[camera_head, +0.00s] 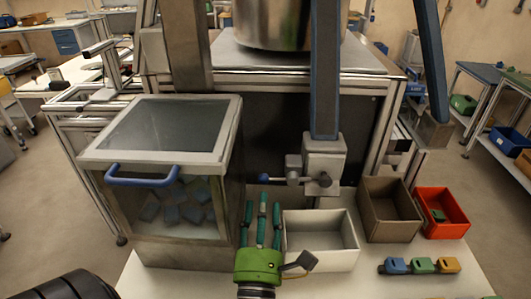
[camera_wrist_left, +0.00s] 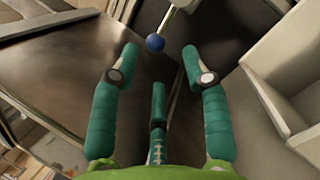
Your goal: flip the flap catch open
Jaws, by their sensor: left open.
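A thin metal lever with a blue ball knob (camera_head: 263,178) sticks out to the left from a grey metal block (camera_head: 323,165) at the foot of a blue-edged chute; it looks like the flap catch. The knob (camera_wrist_left: 155,42) also shows at the top of the left wrist view. My left gripper (camera_head: 262,206), green with teal fingers, is below the knob in the head view, pointing up toward it. Its fingers (camera_wrist_left: 158,68) are spread and empty, with the knob just beyond the tips, apparently not touched. The flap itself cannot be made out clearly. My right gripper is not in view.
A clear-sided bin with a framed lid (camera_head: 228,128) and blue handle (camera_head: 142,180) stands left of the gripper. A white box (camera_head: 320,258) is close on the right. A brown box (camera_head: 378,225), a red box (camera_head: 458,227) and small coloured blocks (camera_head: 423,266) lie farther right.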

